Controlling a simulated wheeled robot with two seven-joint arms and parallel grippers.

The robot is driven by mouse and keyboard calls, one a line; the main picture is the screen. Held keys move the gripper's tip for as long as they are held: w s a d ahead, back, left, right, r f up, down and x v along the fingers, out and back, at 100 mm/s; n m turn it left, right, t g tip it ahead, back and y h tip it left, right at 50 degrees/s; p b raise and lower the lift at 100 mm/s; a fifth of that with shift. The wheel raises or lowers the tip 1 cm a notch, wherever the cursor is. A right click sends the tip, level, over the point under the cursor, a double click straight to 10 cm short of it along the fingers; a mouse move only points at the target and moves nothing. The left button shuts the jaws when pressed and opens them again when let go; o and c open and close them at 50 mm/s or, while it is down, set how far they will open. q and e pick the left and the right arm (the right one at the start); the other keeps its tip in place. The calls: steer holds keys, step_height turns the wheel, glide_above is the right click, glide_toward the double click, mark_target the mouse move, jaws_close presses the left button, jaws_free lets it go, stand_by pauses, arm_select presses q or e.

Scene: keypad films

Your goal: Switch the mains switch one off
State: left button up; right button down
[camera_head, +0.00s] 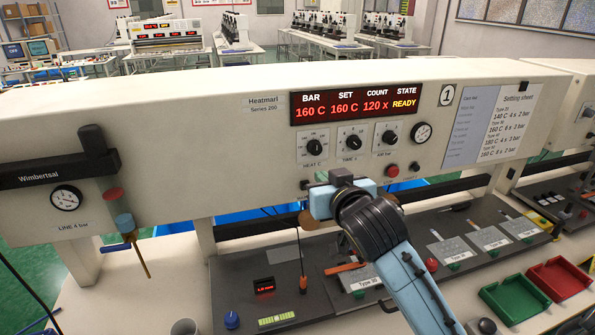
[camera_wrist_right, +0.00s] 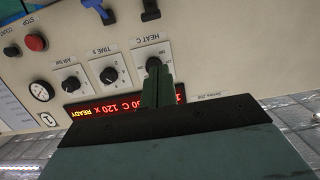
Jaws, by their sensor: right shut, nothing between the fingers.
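The press housing marked 1 (camera_head: 446,95) fills the middle of the head view. No label reading mains is legible. A small black fitting (camera_head: 305,184) sits low on the panel, below the HEAT C dial (camera_head: 312,147); it also shows in the right wrist view (camera_wrist_right: 150,10). A blue lever-like part (camera_wrist_right: 97,8) is beside it there. My right gripper (camera_head: 322,178) is at the panel's lower edge, below the HEAT C dial. Its fingers (camera_wrist_right: 158,84) are shut and empty, and overlap that dial's knob in the wrist view; contact cannot be told. My left gripper is not in view.
A red STOP button (camera_head: 392,171) and black button (camera_head: 415,166) are right of my gripper. The display (camera_head: 355,104) reads READY. A valve (camera_head: 118,215) hangs at left. Green (camera_head: 515,297) and red (camera_head: 558,278) trays lie on the bench at right.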

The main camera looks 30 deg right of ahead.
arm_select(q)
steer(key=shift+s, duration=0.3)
arm_select(e)
steer(key=shift+s+r, duration=0.15)
steer(key=shift+s, duration=0.25)
steer(key=p+x, duration=0.1)
steer(key=x, duration=0.8)
steer(key=shift+w+d, duration=0.1)
steer(key=shift+w, duration=0.15)
steer(key=f, duration=0.1)
steer(key=s+f, duration=0.1)
steer(key=f, duration=0.1)
steer(key=shift+p, duration=0.4)
steer(key=shift+s+a+f, duration=0.2)
steer(key=shift+s+f, duration=0.05)
steer(key=shift+f, duration=0.1)
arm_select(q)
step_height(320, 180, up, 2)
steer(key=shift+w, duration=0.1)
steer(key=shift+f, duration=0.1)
